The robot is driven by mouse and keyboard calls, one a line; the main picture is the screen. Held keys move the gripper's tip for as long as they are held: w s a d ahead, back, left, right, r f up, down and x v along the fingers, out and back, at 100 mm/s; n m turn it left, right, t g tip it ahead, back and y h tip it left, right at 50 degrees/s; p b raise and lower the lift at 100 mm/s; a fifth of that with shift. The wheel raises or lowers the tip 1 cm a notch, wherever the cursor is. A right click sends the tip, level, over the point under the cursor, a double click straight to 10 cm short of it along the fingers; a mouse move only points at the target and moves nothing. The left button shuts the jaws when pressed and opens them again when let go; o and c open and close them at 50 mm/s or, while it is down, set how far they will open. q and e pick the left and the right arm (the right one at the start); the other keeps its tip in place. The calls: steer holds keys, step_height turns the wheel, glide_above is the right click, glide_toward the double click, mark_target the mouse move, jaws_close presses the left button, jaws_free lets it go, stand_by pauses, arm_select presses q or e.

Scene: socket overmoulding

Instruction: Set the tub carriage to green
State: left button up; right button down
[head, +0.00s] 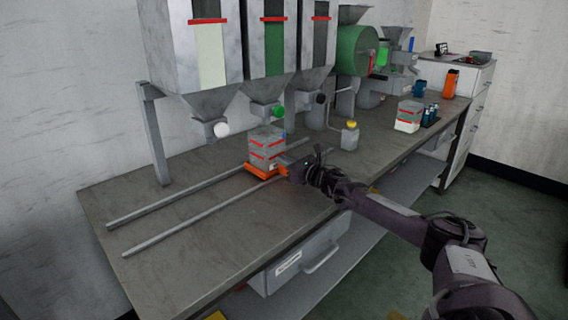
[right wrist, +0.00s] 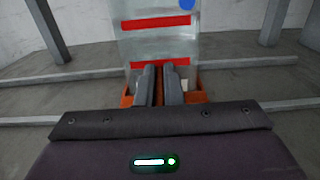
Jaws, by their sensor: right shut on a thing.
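The tub carriage (head: 261,171) is an orange base on two rails, and it carries a clear tub (head: 266,141) with red bands. It stands below the middle hopper (head: 269,88), which has a green window strip and a green knob (head: 278,111). My right gripper (head: 288,167) is at the carriage's front right side, shut on the carriage's orange part. In the right wrist view the two fingers (right wrist: 159,84) are close together in front of the tub (right wrist: 158,40), over the orange carriage (right wrist: 192,96). What lies between the fingertips is mostly hidden. My left gripper is not in view.
Two rails (head: 187,217) run along the bench, clear to the left. A hopper with a white knob (head: 221,129) stands left and one with a black knob (head: 320,98) right. A yellow-capped bottle (head: 350,136) and another red-banded tub (head: 408,116) stand farther right.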

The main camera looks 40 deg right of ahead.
steer(key=c, duration=1.6)
jaws_free()
steer(key=shift+o, duration=0.2)
steer(key=shift+s+d+f, duration=0.1)
steer(key=shift+s, duration=0.5)
steer(key=s, duration=0.5)
steer(key=shift+s, duration=0.1)
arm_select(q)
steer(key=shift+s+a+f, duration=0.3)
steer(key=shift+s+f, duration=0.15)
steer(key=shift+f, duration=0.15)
arm_select(e)
steer(key=shift+s, duration=0.7)
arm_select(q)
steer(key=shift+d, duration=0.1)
